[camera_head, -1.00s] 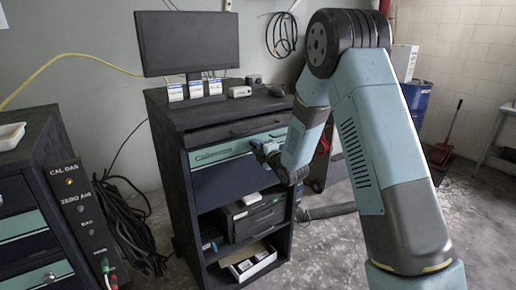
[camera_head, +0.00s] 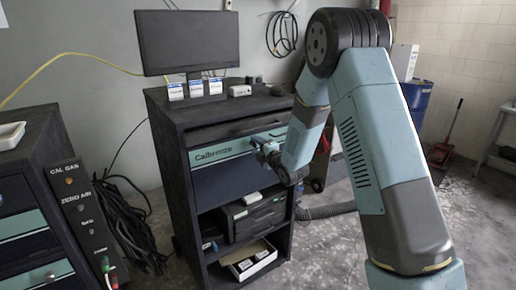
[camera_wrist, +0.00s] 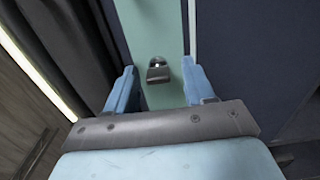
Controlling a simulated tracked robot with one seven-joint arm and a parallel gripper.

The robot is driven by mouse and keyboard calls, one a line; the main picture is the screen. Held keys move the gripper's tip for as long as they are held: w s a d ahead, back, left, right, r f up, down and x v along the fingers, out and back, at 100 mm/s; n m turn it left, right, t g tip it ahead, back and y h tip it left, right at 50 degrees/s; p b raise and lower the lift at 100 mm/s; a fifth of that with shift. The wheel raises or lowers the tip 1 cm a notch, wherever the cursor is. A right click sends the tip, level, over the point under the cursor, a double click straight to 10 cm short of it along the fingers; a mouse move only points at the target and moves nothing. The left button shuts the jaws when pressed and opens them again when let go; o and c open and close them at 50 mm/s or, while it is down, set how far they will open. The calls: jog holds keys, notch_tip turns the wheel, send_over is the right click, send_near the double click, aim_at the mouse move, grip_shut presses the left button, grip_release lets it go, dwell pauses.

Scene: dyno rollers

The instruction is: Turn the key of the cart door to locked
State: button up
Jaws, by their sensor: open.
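The cart (camera_head: 165,150) is a dark cabinet with a teal band (camera_head: 222,153) across its front. My gripper (camera_head: 262,143) is at the right part of this band in the head view. In the wrist view my gripper (camera_wrist: 158,85) is open, with one blue finger on either side of the key (camera_wrist: 157,72). The key is a small dark tab with a bright metal top, on the teal band. It appears clear of both fingers, and I cannot tell the depth gap. The key is hidden behind my gripper in the head view.
A monitor (camera_head: 188,42), small white boxes and a mouse stand on the cart top. Open shelves below hold a printer (camera_head: 252,214) and a white box (camera_head: 248,262). A gas panel (camera_head: 85,215) stands left, with black cables (camera_head: 130,230) on the floor beside it.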

jog(key=v, duration=1.3)
jog(key=shift+s+d, duration=0.25)
jog(key=shift+s, duration=0.05)
jog(key=s+d+r+m+g+h, duration=0.2)
jog(key=s+d+r+m+h, duration=0.2)
jog(key=d+r+m, duration=0.25)
jog(key=s+d+r+m+g+h, duration=0.1)
jog(key=s+d+r+m+h, duration=0.25)
jog(key=d+r+m, duration=0.3)
jog(key=s+d+r+m+g+h, duration=0.1)
jog(key=s+m, duration=0.5)
jog(key=s, duration=0.7)
jog(key=s+d+r+m+g+h, duration=0.1)
jog(key=s+d+r+m+g, duration=0.2)
jog(key=s, duration=1)
jog(key=m+g, duration=0.2)
jog(key=m, duration=0.1)
jog(key=shift+s+r, duration=0.35)
jog(key=shift+s, duration=0.05)
jog(key=shift+h, duration=0.25)
jog(key=shift+c, duration=0.5)
